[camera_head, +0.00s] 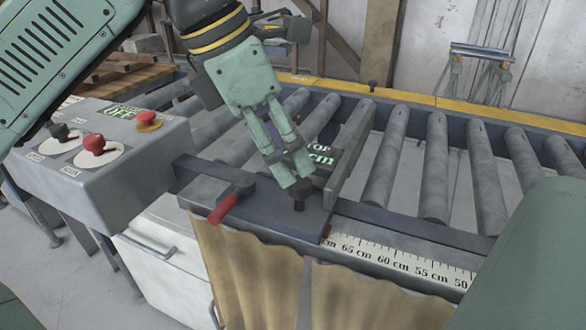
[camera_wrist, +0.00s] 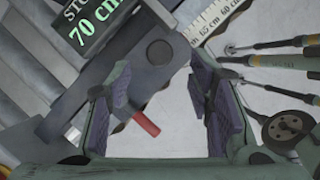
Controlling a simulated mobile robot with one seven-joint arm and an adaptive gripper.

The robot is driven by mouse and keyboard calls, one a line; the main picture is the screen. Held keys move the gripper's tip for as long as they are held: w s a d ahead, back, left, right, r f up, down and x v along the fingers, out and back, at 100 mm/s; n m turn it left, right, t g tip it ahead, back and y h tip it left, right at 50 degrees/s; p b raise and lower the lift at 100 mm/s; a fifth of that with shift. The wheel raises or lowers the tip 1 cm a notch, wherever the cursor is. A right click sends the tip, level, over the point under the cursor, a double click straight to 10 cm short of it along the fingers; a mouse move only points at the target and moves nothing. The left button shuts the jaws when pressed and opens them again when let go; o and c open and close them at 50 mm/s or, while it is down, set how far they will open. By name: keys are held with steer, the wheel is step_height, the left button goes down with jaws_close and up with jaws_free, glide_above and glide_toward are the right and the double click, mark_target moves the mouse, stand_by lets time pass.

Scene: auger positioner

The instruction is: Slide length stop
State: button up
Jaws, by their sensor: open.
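The length stop is a dark carriage (camera_head: 290,213) on the front rail of the roller table, with an upright grey stop plate (camera_head: 352,150). A dark knob (camera_head: 299,196) stands on the carriage and also shows in the wrist view (camera_wrist: 160,52). The stop display (camera_wrist: 85,30) reads 70 cm; in the head view my gripper partly covers it. A red-handled lever (camera_head: 222,208) sits left of the knob; its red handle shows between my fingers in the wrist view (camera_wrist: 145,122). My gripper (camera_head: 293,172) is open and empty, its fingertips close above the knob; contact cannot be told.
A length scale (camera_head: 400,262) runs right along the front rail. A grey control box (camera_head: 110,160) with red and black knobs stands at left. Rollers (camera_head: 436,165) fill the table behind. Hanging tan strips (camera_head: 245,270) cover the front below.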

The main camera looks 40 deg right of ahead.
steer(key=s+v, duration=0.1)
steer(key=v, duration=0.5)
steer(key=shift+w, duration=0.5)
steer(key=shift+r, duration=0.15)
